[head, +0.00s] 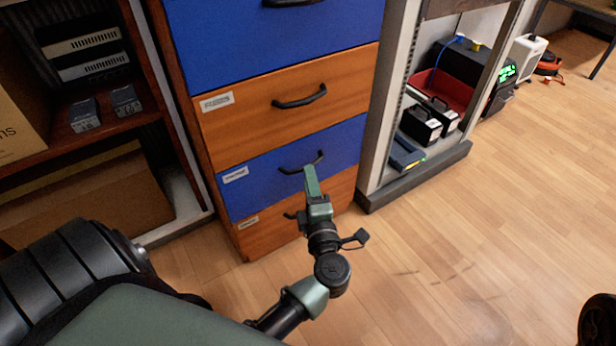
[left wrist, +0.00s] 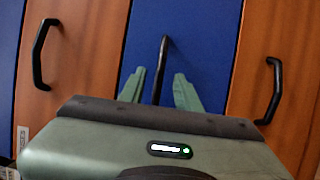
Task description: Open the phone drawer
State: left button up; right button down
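A drawer cabinet has blue and wood-coloured fronts with black bar handles and small white labels too small to read, so I cannot tell by label which is the phone drawer. My left gripper (head: 311,175) is at the lower blue drawer (head: 262,175), by its black handle (head: 292,168). In the left wrist view, the two green fingers (left wrist: 159,85) are apart, with the black handle (left wrist: 164,60) lying between them and a gap on each side. The drawer front looks flush with its neighbours. My right gripper is not in view.
A wood-coloured drawer (head: 290,98) is above and another (head: 270,232) below. At left is a shelf with small grey boxes (head: 126,101) and a cardboard box (head: 95,195). At right, a rack holds black devices (head: 421,124). The wooden floor (head: 480,240) is free at right.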

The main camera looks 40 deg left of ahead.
pick_arm(q)
jog(key=shift+b+x, duration=0.4)
jog(key=shift+x, duration=1.1)
grip_shut()
